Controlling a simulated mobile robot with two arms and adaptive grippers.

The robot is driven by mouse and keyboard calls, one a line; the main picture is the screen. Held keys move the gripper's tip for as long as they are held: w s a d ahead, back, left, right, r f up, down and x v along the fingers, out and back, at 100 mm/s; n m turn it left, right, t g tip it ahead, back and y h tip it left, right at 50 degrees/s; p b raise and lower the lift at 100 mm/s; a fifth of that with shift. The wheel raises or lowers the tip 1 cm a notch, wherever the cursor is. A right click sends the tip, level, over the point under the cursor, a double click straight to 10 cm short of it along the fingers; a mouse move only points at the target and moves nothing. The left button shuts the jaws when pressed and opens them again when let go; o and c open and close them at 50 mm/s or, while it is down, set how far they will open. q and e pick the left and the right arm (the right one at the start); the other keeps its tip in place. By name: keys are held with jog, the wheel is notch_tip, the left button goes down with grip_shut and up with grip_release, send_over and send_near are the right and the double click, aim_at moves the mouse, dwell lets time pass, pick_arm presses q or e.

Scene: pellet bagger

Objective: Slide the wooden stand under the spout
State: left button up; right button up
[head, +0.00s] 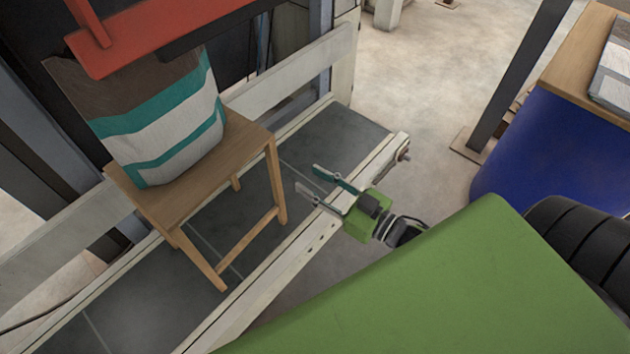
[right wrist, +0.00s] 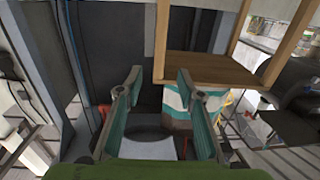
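The wooden stand (head: 243,148) stands upright on a dark conveyor bed. A bag (head: 170,130) with brown, white and teal bands rests on its top. The bag's upper end is hidden behind a red part overhead, and I cannot make out the spout itself. My right gripper (head: 307,178) is open and empty, a little to the right of the stand's near right leg and not touching it. In the right wrist view, its spread fingers (right wrist: 159,75) point toward the stand (right wrist: 212,69), which appears upside down with the bag (right wrist: 178,106). My left gripper is out of view.
The red machine part (head: 165,35) overhangs the bag. Pale rails (head: 262,283) border the dark bed (head: 340,130), which is bare at its far right end. A dark post (head: 510,75) and a blue bin (head: 550,150) stand to the right, with open floor before them.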

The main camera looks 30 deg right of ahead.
aim_at(275, 158)
jog(key=shift+w, duration=0.1)
jog(key=x, duration=1.3)
jog(key=shift+w+a+p, duration=0.1)
jog(key=shift+w+p, duration=0.25)
grip_shut()
